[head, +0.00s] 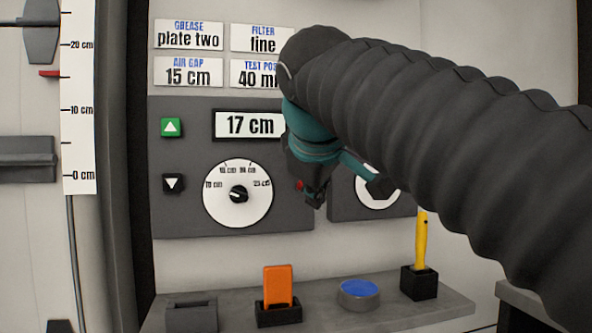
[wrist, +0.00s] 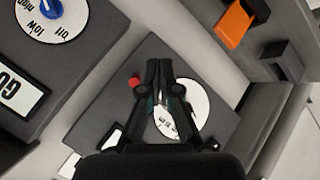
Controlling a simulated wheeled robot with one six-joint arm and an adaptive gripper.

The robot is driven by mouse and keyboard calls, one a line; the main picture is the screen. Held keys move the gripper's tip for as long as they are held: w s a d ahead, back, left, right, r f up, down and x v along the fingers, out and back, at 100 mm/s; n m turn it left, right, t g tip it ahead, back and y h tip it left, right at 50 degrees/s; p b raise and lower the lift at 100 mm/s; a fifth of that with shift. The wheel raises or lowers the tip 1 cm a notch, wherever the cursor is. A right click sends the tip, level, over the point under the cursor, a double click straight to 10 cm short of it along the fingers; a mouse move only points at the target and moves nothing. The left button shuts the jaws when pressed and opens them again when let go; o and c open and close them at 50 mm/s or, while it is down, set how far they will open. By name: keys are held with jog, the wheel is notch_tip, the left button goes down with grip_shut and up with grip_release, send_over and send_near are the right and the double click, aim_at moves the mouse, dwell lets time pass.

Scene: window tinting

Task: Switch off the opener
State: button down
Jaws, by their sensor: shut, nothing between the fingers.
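A dark grey control panel (head: 180,215) carries a "17 cm" display (head: 248,124), a round white dial (head: 220,205), and green up and black down buttons. A small red button (head: 299,185) sits near its right side, close to my gripper (head: 315,198), and also shows in the wrist view (wrist: 134,81). There my shut, empty gripper (wrist: 159,65) points at the panel. The red button lies just left of the fingers in the picture, apart from them. The white dial shows partly behind the fingers (wrist: 188,105). I read no "opener" label.
Below, a shelf (head: 325,318) holds an orange block (head: 278,285), a blue-topped tin (head: 358,292) and a yellow-handled tool (head: 421,240).

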aim_at(275, 172)
jog(key=a+r+n+t, duration=0.1)
jog(key=a+r+n, duration=0.1)
jog(key=a+r, duration=0.5)
notch_tip(275, 172, up, 3)
jog(key=shift+w+t+y, duration=0.2)
jog(key=shift+t+y, duration=0.1)
jog(key=shift+t, duration=0.1)
jog(key=shift+a, duration=0.1)
jog(key=b+x, duration=0.1)
jog(key=x, duration=0.9)
jog(key=shift+f, duration=0.15)
jog(key=shift+d+f+b, duration=0.25)
jog(key=shift+d+b, duration=0.05)
jog(key=shift+d, duration=0.25)
jog(key=shift+d+f+b, duration=0.25)
jog(key=shift+d, duration=0.3)
jog(key=shift+d+f, duration=0.4)
jog(key=shift+d, duration=0.2)
jog(key=shift+f+b, duration=0.1)
jog(key=shift+b, duration=0.35)
